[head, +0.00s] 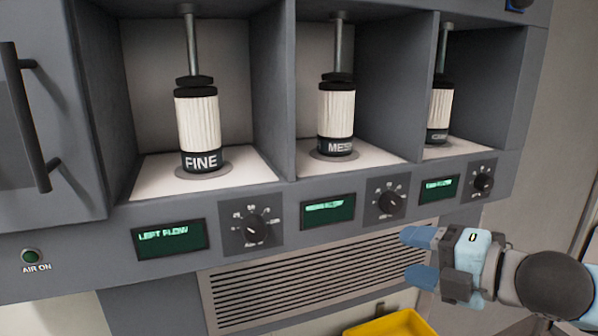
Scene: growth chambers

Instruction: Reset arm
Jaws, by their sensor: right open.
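My right gripper (413,257) is at the lower right in the head view, with its arm coming in from the right edge. Its two blue fingers are apart, point left, and hold nothing. It is in front of the vent grille, below the right-hand dials, and I cannot tell how far it stands from the panel. My left gripper is not in view.
Three bays hold white ribbed canisters, one marked FINE (198,128), one partly readable as MES (336,116), and a third (439,108). Below are displays, dials (251,229) and a vent grille (308,281). A yellow bin (392,324) shows at the bottom. A door handle (27,118) juts out at left.

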